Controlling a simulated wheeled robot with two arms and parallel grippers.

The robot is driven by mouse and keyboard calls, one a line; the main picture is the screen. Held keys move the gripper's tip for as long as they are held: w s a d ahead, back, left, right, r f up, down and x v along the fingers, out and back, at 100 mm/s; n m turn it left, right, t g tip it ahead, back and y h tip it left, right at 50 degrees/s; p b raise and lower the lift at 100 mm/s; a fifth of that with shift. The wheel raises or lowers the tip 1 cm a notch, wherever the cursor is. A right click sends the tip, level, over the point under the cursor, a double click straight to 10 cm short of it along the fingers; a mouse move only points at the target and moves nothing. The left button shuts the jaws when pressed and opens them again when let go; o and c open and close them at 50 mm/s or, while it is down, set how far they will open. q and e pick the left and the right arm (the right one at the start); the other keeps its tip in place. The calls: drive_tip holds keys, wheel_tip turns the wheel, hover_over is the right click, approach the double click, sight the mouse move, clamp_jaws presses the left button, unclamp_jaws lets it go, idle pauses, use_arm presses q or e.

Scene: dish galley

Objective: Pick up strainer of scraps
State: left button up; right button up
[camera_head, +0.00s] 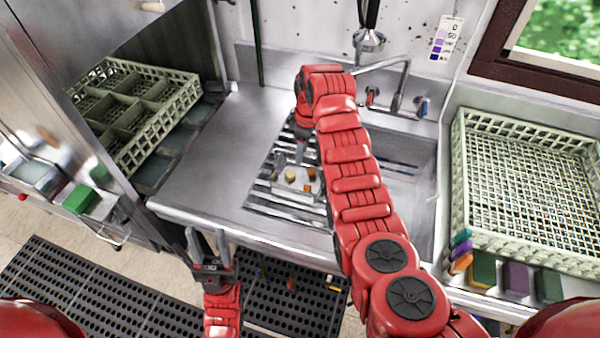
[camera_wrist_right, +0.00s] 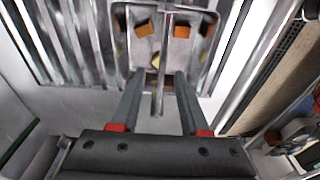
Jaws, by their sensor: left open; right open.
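The metal strainer (camera_head: 292,187) sits on the slatted rack over the sink, with several orange and yellow scraps in it. It also shows at the top of the right wrist view (camera_wrist_right: 143,56), where a thin metal bar (camera_wrist_right: 166,65) runs from it between my fingers. My right gripper (camera_head: 300,152) points down just behind the strainer, partly hidden by my right arm. In the wrist view, its fingers (camera_wrist_right: 160,92) are open on either side of the bar, not visibly pressed on it. My left gripper (camera_head: 208,245) is open and empty in front of the counter edge.
The slatted metal rack (camera_head: 262,196) spans the sink, with a faucet (camera_head: 402,78) behind. A green dish rack (camera_head: 185,105) stands at left and another (camera_head: 457,150) at right. Bare steel counter (camera_head: 215,165) lies left of the sink. Black mats (camera_head: 60,285) cover the floor.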

drive_tip(key=f+p, duration=0.2)
drive_tip(key=f, duration=0.1)
drive_tip(key=shift+a+f, duration=0.25)
drive_tip(key=shift+a, duration=0.1)
drive_tip(key=shift+f+p, duration=0.4)
drive_tip(key=shift+f, duration=0.45)
clamp_jaws()
